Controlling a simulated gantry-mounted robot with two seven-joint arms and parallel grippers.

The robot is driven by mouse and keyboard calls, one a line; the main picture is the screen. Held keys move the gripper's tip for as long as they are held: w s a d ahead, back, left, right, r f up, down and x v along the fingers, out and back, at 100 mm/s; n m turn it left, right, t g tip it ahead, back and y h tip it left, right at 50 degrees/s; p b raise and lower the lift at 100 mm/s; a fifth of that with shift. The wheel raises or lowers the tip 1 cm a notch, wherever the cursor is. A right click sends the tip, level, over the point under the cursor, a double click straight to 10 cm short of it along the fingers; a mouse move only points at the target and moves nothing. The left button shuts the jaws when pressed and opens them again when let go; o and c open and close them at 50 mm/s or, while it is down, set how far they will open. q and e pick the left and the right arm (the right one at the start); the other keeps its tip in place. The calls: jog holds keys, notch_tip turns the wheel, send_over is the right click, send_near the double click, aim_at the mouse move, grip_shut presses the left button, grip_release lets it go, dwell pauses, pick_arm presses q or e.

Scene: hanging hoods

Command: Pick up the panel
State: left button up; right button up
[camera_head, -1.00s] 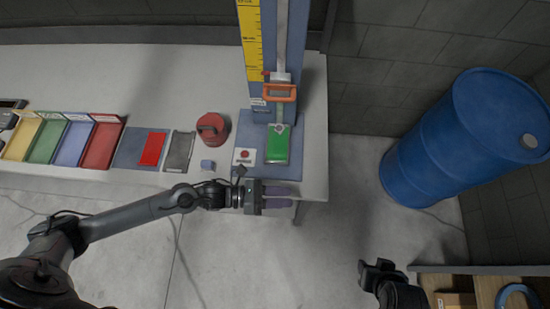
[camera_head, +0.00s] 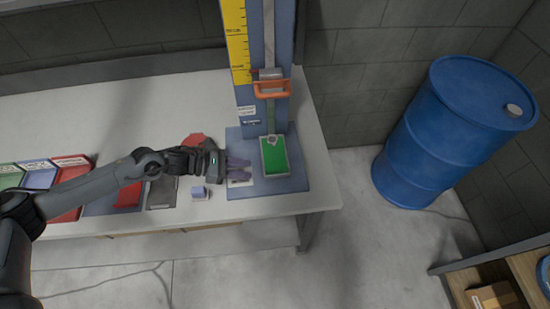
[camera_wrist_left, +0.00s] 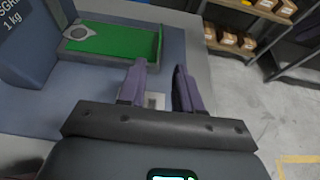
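A flat green panel (camera_head: 281,157) with a grey ring at one end lies in a light-edged shallow tray on the blue base (camera_head: 300,185) of a tall stand. It also shows in the left wrist view (camera_wrist_left: 115,42), upper left. A red flat piece (camera_head: 129,195) lies on the bench at left, partly behind my left arm. I cannot tell which of these is the panel. My left gripper (camera_head: 240,169) is open with nothing between its fingers, which also show in the left wrist view (camera_wrist_left: 159,85). It is over the base, left of the green panel and apart from it. My right gripper is out of view.
The stand (camera_head: 283,65) carries a yellow scale and an orange handle (camera_head: 272,89). A blue barrel (camera_head: 440,130) stands on the floor at right. Bare bench lies behind my arm.

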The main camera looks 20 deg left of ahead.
aim_at(267, 171)
pick_arm(q)
jog(key=shift+x, duration=3.5)
jog(key=shift+f, duration=0.1)
jog(key=shift+a, duration=0.1)
grip_shut()
